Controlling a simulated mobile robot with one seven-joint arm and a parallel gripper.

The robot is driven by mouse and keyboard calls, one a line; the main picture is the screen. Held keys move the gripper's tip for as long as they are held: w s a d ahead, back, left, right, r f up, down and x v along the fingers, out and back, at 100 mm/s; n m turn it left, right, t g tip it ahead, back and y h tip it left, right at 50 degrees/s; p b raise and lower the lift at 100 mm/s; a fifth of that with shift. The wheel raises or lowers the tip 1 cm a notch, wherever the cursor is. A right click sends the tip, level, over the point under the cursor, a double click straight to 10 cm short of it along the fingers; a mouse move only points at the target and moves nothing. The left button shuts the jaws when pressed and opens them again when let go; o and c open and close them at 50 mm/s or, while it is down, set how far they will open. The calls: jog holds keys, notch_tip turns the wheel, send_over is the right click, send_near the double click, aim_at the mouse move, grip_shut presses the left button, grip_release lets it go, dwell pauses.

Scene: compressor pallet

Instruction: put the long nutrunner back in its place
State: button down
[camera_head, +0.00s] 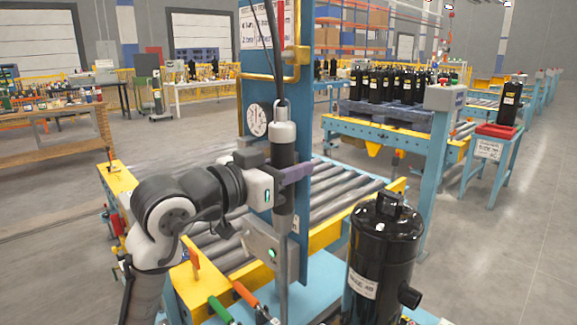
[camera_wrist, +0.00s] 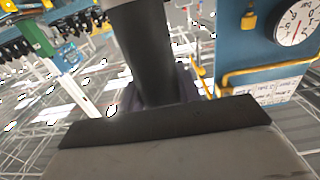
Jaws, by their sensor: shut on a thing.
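The long nutrunner (camera_head: 284,145) is a dark upright tool with a light grey top, a cable above it and a long thin shaft below. My gripper (camera_head: 288,174) is shut around its dark body, with purple fingers. In the wrist view the dark body of the nutrunner (camera_wrist: 145,50) stands between the fingers, partly hidden by a dark edge in front. A blue post (camera_head: 318,110) stands just behind the tool. A grey box with a green light (camera_head: 264,250) is beside the shaft; I cannot tell whether they touch.
A black compressor (camera_head: 383,255) stands close at the right front. Roller conveyor (camera_head: 340,193) runs behind. Green and orange handled tools (camera_head: 222,310) are at the front.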

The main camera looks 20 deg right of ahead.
jog(key=shift+f+b, duration=0.55)
jog(key=shift+f, duration=0.15)
jog(key=c, duration=1.1)
grip_release()
jog(key=shift+o, duration=1)
jog(key=shift+f, duration=0.15)
jog(key=b+v, duration=0.2)
jog(key=v, duration=1.2)
